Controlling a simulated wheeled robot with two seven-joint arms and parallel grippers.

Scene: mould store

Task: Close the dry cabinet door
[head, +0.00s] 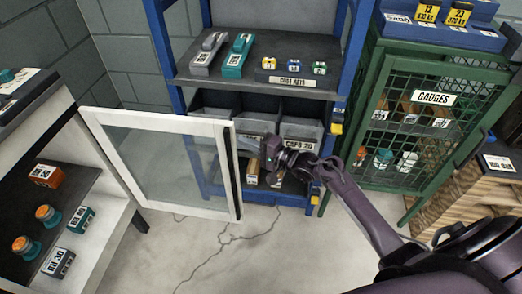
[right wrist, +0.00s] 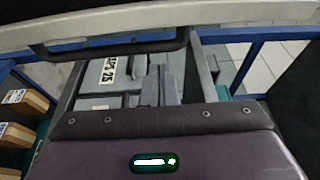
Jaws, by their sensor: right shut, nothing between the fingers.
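The dry cabinet (head: 110,215) is white and stands at the left of the head view. Its white-framed glass door (head: 222,150) stands wide open, reaching out to the right. A dark upright handle (head: 235,175) runs along the door's free edge. In the right wrist view, a pale frame strip (right wrist: 190,14) and a dark handle bar (right wrist: 115,48) cross the top. My right gripper (head: 248,144) is shut and empty, close to the door's free edge on its right side; I cannot tell whether it touches. My left gripper is not in view.
Inside the cabinet are several orange, teal and grey items. A blue rack (head: 160,50) with grey bins (head: 300,131) stands behind the door and my right gripper. A green mesh cabinet (head: 378,60) stands at the right. The cracked floor (head: 250,260) in front is clear.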

